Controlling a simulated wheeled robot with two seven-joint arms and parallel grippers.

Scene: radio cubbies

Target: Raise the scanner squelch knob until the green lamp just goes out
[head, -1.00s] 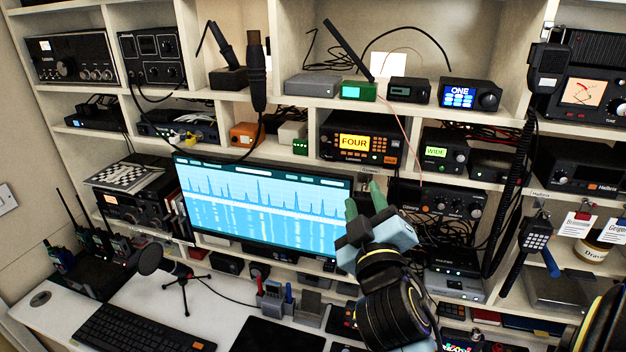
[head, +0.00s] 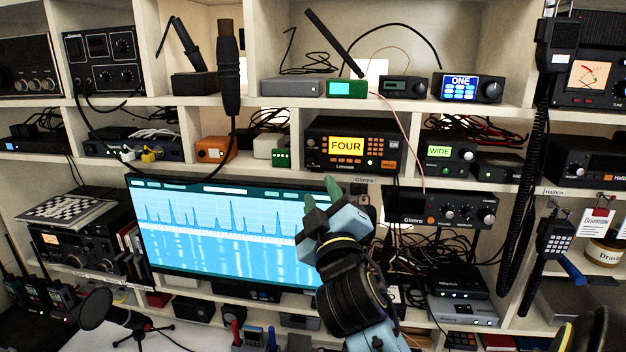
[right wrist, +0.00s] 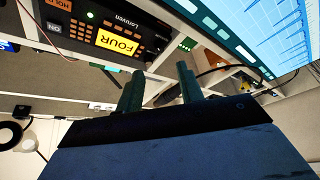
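The radio with the amber FOUR screen (head: 347,145) sits in a middle cubby and has orange buttons. It looks like a scanner, but I cannot make out a squelch knob on it. A unit with a green WIDE screen (head: 450,153) and a knob stands to its right. I cannot tell which light is the green lamp. My right gripper (head: 322,196) is open and empty, in front of the monitor, below the FOUR radio. In the right wrist view the fingers (right wrist: 160,85) are apart; the FOUR radio (right wrist: 118,42) appears inverted. My left gripper is not in view.
A wide monitor (head: 220,235) stands behind and left of my right gripper. A microphone on a cable (head: 229,75) hangs in front of the upper shelves. A coiled cord (head: 515,220) and handset (head: 556,238) hang at the right. A desk microphone (head: 97,308) stands at lower left.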

